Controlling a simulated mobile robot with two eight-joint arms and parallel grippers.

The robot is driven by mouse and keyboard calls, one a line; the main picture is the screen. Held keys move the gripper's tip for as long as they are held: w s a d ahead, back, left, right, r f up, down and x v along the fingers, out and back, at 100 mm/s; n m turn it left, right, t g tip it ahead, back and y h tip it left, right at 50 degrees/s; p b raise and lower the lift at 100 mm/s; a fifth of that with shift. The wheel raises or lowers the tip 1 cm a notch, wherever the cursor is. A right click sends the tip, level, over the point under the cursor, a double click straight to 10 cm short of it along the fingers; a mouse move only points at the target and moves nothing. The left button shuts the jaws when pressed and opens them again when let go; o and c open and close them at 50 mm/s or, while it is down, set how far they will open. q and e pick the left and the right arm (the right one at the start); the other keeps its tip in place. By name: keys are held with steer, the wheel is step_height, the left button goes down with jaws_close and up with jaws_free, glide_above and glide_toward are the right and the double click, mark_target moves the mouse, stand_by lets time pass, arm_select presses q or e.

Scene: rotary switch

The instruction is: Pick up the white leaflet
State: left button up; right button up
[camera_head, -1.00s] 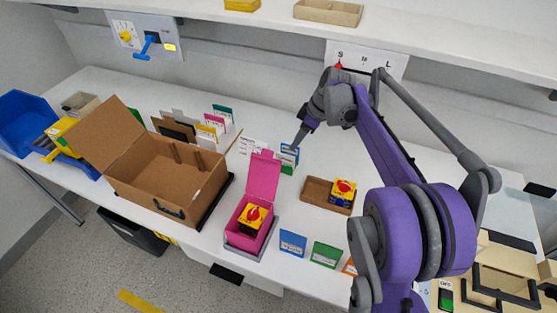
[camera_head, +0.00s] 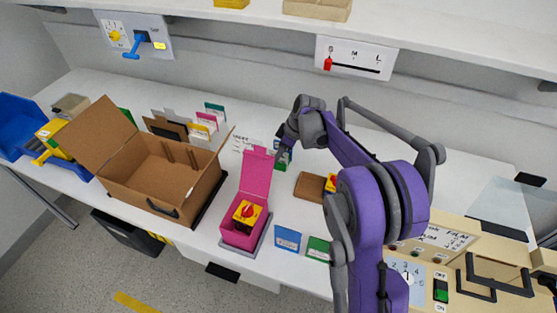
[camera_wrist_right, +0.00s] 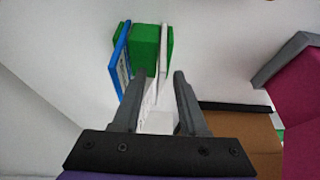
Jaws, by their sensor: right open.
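The white leaflet (camera_wrist_right: 162,62) shows edge-on in the right wrist view, upright at a green holder (camera_wrist_right: 146,45). A blue leaflet (camera_wrist_right: 121,62) stands on the left side of the same holder. My right gripper (camera_wrist_right: 158,75) is open, and the white leaflet's lower part lies in the gap between its fingers; contact cannot be told. In the head view my right gripper (camera_head: 281,145) is just over the green holder (camera_head: 281,165) and hides most of the leaflet. My left gripper is not in view.
An open cardboard box (camera_head: 150,180) and a pink box (camera_head: 257,175) with a yellow-red switch stand to the left. A row of coloured leaflets (camera_head: 205,120) stands behind. A brown tray (camera_head: 308,188) is close on the right.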

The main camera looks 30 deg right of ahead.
jaws_close()
steer(key=shift+r, duration=0.1)
stand_by(0.3)
